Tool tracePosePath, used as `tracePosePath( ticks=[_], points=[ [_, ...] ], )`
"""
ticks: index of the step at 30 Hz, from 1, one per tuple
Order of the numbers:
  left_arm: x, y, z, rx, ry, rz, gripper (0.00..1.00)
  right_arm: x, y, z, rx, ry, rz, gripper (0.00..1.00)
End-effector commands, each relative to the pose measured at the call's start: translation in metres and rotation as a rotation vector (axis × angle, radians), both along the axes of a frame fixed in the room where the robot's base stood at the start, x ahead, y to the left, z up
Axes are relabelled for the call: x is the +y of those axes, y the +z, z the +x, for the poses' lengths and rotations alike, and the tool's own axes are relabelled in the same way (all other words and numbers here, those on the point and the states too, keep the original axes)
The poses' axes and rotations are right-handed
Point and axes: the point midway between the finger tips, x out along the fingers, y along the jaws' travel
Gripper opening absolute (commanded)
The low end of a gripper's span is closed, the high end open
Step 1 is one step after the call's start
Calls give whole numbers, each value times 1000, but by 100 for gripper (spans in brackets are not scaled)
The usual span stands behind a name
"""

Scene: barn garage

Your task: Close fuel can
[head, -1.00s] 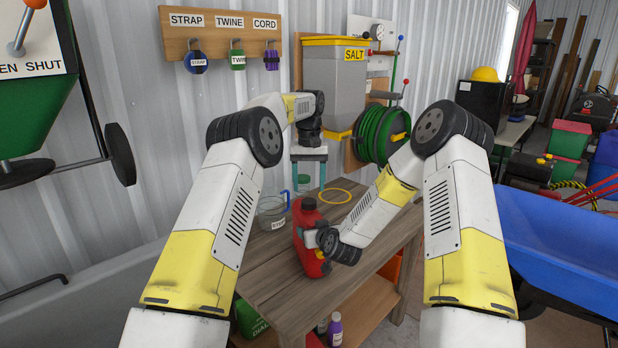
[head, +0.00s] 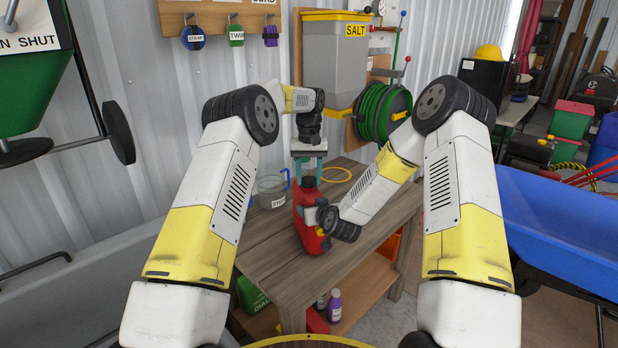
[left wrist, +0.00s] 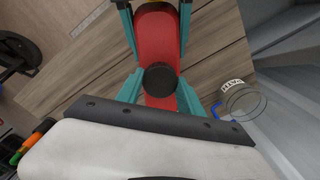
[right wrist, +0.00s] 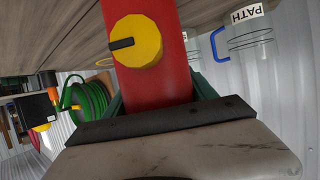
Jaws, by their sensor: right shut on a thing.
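The red fuel can (head: 308,232) stands upright on the wooden workbench (head: 262,262). A black round cap (left wrist: 160,79) sits on its top, and a yellow knob with a black bar (right wrist: 138,42) is on its side. My left gripper (head: 308,168) points down over the can's top, open. In the left wrist view its teal fingers (left wrist: 159,95) stand either side of the cap, apart from it. My right gripper (head: 316,214) is shut on the can's body from the right side; its fingers partly show in the right wrist view (right wrist: 160,105).
A clear jug with a blue handle (head: 271,188) stands close left of the can. A yellow ring (head: 337,174) lies behind it on the bench. A salt bin (head: 335,50) and green hose reel (head: 383,112) are at the wall. A blue wheelbarrow (head: 560,230) is at right.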

Motion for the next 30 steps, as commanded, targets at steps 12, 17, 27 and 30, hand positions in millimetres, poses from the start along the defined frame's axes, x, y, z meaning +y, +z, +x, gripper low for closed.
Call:
tracePosePath(
  ticks=[12,17,27,30],
  points=[
    [0,0,0,0,-8,0,61,0,1,0,-2,0,1,0],
    [0,0,0,0,-8,0,69,0,1,0,-2,0,1,0],
    [0,13,1,-3,-7,0,69,0,1,0,-2,0,1,0],
    [-1,31,1,-5,-7,-1,69,0,1,0,-2,0,1,0]
  ],
)
